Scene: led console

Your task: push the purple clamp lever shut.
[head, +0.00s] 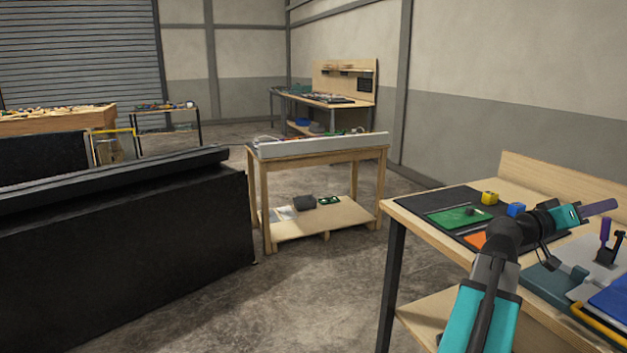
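On the workbench at the right, a small clamp with an upright purple lever (605,228) stands on a dark base over a pale grey plate (606,272). The lever looks raised. My arm reaches in from the bottom, and my gripper (585,212) is at its far end, above the bench and to the upper left of the lever. A long purple-grey piece (603,206) extends from the teal wrist; I cannot tell whether it is a finger or a separate thing. No contact between gripper and lever is clear. The finger opening is too small to make out.
A blue item (612,299) lies at the bench's right front. A low wooden table (318,152) stands mid-room, with open floor between.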

